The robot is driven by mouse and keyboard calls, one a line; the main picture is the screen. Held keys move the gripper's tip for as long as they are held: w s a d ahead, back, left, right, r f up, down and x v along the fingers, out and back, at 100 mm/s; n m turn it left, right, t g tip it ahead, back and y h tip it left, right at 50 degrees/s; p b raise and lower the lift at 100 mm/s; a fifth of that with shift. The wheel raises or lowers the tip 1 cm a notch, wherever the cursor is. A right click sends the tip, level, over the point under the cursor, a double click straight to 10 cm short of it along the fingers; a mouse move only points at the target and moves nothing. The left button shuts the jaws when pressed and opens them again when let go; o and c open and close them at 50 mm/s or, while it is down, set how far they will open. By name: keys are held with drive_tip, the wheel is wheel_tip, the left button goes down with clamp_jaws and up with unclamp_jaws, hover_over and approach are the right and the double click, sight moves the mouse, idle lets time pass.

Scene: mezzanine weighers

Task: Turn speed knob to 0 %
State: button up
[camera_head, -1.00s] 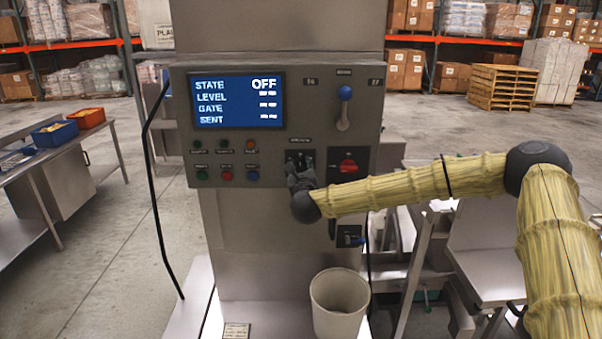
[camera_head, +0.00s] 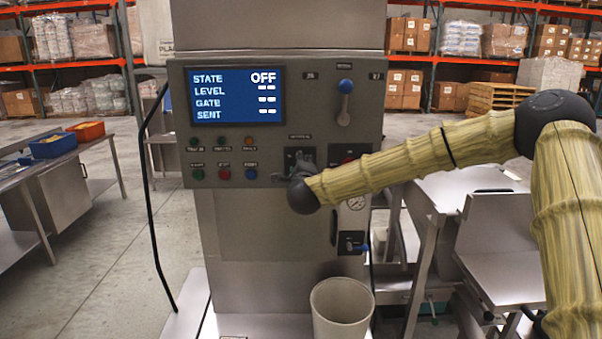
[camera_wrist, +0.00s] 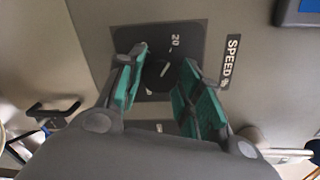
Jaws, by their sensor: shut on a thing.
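The speed knob (camera_wrist: 158,74) is a dark round knob with a pale pointer mark, on a dark square plate under a "SPEED %" label in the wrist view. A "20" shows on its scale; the other figures are hidden or too small to read. My gripper (camera_wrist: 157,82) has its green-padded fingers on either side of the knob, shut on it. In the head view my gripper (camera_head: 299,166) is at the panel, largely covering the knob. The blue screen (camera_head: 237,96) reads STATE OFF, with dashes for LEVEL, GATE and SENT.
A lever with a blue ball (camera_head: 345,87) is above right of the knob. Several coloured buttons (camera_head: 223,173) are to its left. A red switch (camera_head: 347,159) is partly hidden behind my forearm. A pale bin (camera_head: 342,308) stands below, and a metal table (camera_head: 68,185) at left.

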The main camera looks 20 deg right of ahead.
drive_tip(key=n+b, duration=0.2)
drive_tip(key=n, duration=1)
drive_tip(key=shift+f, duration=0.1)
idle(0.6)
drive_tip(key=o, duration=1)
drive_tip(key=shift+h, duration=0.4)
drive_tip(key=shift+a, duration=0.1)
drive_tip(key=v, duration=1.2)
drive_tip(key=shift+r, duration=0.2)
